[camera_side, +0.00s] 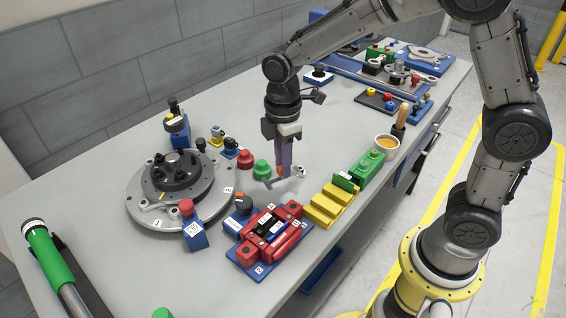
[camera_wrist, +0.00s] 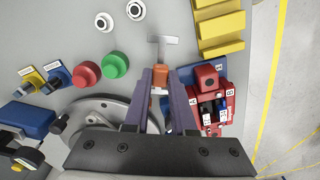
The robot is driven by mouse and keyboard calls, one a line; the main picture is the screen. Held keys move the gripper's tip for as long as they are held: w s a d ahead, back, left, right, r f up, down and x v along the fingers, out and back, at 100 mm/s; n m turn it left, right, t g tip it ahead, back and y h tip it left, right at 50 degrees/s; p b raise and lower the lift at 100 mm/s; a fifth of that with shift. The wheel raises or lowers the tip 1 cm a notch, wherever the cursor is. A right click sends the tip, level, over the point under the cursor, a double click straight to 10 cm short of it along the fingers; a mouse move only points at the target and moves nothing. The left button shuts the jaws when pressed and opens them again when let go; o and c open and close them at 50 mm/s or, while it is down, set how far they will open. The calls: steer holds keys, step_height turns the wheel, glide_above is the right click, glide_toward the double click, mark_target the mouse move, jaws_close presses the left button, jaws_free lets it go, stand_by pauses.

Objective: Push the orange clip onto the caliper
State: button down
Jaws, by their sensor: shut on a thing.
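My gripper (camera_wrist: 160,84), with purple fingers, is shut on an orange piece (camera_wrist: 160,75). A grey T-shaped part (camera_wrist: 163,45) extends beyond the fingertips, in line with the orange piece. The picture does not settle whether this is the clip alone or a tool. The side view shows my gripper (camera_side: 284,172) above the table, behind the caliper. The caliper appears to be the red assembly (camera_side: 286,243) on a blue base. It also shows in the wrist view (camera_wrist: 226,107), right of my fingers and apart from the held piece. My fingers partly hide the orange piece.
Yellow steps (camera_side: 324,208) and a green block (camera_side: 368,168) stand right of the caliper. A round grey fixture (camera_side: 143,208) is on the left. Green (camera_side: 262,170) and red (camera_side: 245,158) knobs stand near my gripper. A blue-and-orange knob (camera_side: 238,204) is close to the caliper.

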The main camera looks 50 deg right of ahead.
steer(key=shift+s, duration=0.1)
steer(key=s+a+r+n, duration=0.4)
steer(key=s+a+r, duration=0.25)
steer(key=a, duration=0.45)
steer(key=shift+a+f, duration=0.15)
steer(key=shift+f, duration=0.8)
steer(key=shift+a+f, duration=0.1)
steer(key=shift+f, duration=0.85)
steer(key=shift+f, duration=0.2)
steer(key=shift+f, duration=0.4)
steer(key=shift+f, duration=0.8)
steer(key=c, duration=1.1)
jaws_free()
